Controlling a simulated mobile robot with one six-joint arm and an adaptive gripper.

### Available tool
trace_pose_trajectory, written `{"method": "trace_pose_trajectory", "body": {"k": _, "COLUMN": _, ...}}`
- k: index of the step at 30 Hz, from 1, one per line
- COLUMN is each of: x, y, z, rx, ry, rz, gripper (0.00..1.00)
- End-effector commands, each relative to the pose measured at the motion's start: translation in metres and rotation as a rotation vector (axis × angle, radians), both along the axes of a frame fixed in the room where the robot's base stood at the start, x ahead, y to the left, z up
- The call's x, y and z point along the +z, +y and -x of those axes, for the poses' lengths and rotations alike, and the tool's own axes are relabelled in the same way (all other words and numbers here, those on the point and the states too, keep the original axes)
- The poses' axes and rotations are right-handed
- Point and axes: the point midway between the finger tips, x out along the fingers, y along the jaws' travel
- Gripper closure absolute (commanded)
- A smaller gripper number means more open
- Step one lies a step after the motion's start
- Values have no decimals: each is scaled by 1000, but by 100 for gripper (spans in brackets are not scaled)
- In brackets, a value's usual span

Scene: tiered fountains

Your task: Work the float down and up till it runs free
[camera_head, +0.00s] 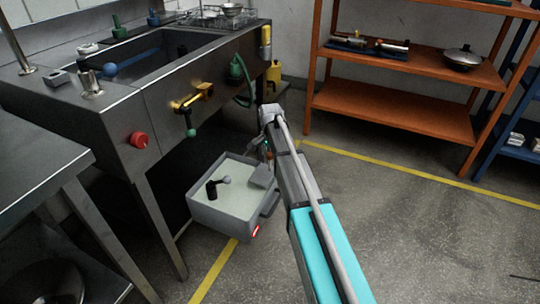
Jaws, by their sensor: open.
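A grey open box (193,207) stands on the floor below the sink unit, with pale liquid or a pale floor inside. In it is a black fitting (211,188) with a short arm ending in a grey ball (226,180), which looks like a float. Another ball, blue (109,70), sits on a blue rod in the sink basin; I cannot tell which one is the float meant. My gripper (264,152) is open near the box's far right corner, above and right of the grey ball. My arm partly hides its fingers, and I see no contact with the ball.
The steel sink unit (115,120) overhangs the box's left side, with a red knob (139,140), a brass tap (192,97) and a green hose (240,72) on its front. An orange shelf (395,105) stands at the back right. The floor to the right is clear.

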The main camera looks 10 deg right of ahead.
Motion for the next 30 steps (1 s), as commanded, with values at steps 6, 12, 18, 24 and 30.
{"method": "trace_pose_trajectory", "body": {"k": 6, "x": 8, "y": 0, "z": 0, "rx": 0, "ry": 0, "rz": 0, "gripper": 28}}
{"method": "trace_pose_trajectory", "body": {"k": 12, "x": 24, "y": 0, "z": 0, "rx": 0, "ry": 0, "rz": 0, "gripper": 28}}
{"method": "trace_pose_trajectory", "body": {"k": 18, "x": 40, "y": 0, "z": 0, "rx": 0, "ry": 0, "rz": 0, "gripper": 28}}
{"method": "trace_pose_trajectory", "body": {"k": 24, "x": 56, "y": 0, "z": 0, "rx": 0, "ry": 0, "rz": 0, "gripper": 28}}
{"method": "trace_pose_trajectory", "body": {"k": 30, "x": 73, "y": 0, "z": 0, "rx": 0, "ry": 0, "rz": 0, "gripper": 28}}
